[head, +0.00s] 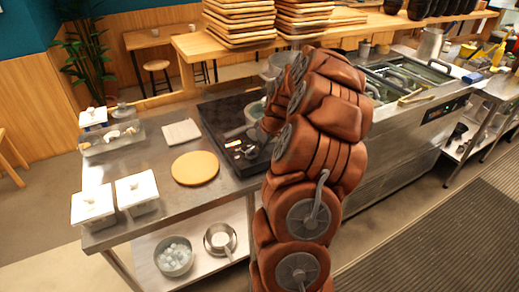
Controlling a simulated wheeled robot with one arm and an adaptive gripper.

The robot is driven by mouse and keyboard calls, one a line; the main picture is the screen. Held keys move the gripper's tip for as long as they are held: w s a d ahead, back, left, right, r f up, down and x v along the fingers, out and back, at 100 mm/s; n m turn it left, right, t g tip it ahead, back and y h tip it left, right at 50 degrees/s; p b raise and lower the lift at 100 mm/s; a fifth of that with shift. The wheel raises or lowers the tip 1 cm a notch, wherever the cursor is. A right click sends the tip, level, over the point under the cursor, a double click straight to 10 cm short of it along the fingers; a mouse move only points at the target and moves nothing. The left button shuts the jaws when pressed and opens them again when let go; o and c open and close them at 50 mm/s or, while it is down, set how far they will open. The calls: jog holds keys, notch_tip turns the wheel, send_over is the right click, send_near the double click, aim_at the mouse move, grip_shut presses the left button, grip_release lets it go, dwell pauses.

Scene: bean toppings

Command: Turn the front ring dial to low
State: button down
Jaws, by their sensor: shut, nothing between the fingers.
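The black cooktop (213,112) is set on the steel counter in the head view, left of my arm. Small pale and dark parts, which look like its controls (236,146), show near its front edge. They are too small to tell which is the front ring dial or where it points. My gripper (257,134) is at the end of my brown arm, low over the right part of the cooktop. It is small and partly hidden by the arm. It appears shut and empty. I cannot tell whether it touches a dial.
A pan or pot stands on the cooktop behind the controls, partly hidden by my arm. A round wooden board (195,168) and a pale square cloth (182,132) lie to the left. Two white lidded containers (137,190) stand at the front left. Stacked wooden trays (239,22) sit behind.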

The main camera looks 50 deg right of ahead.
jog(key=shift+f+b, duration=0.15)
jog(key=shift+b, duration=0.35)
jog(key=shift+w+d+n+b, duration=0.1)
jog(key=shift+d+n+b, duration=0.05)
jog(key=shift+n+b, duration=0.45)
